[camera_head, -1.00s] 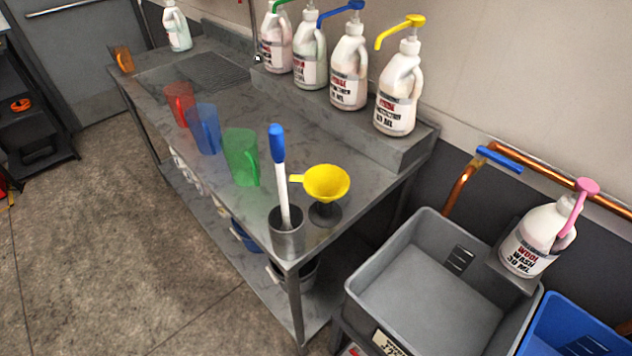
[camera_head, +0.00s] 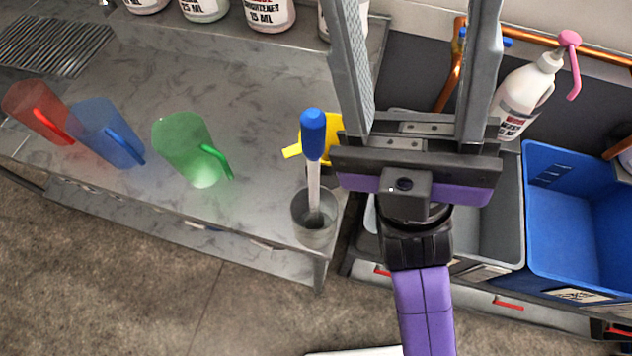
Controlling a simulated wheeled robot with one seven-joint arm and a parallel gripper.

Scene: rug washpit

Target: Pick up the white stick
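The white stick (camera_head: 314,185) has a blue grip at its top and stands nearly upright in a grey metal cup (camera_head: 312,236) at the front right corner of the steel table. Its lower end is inside the cup. My gripper (camera_head: 415,15) is to the right of the stick, apart from it in the picture. Its two long fingers are spread wide, point toward the wall, and hold nothing. The gripper body partly hides the yellow funnel behind the stick.
The yellow funnel (camera_head: 300,140) is close behind the stick. Green (camera_head: 185,145), blue (camera_head: 98,130) and red (camera_head: 35,108) jugs stand to the left. A grey basin (camera_head: 505,215), a blue basin (camera_head: 580,215) and a pump bottle (camera_head: 525,95) are at right. The table between is clear.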

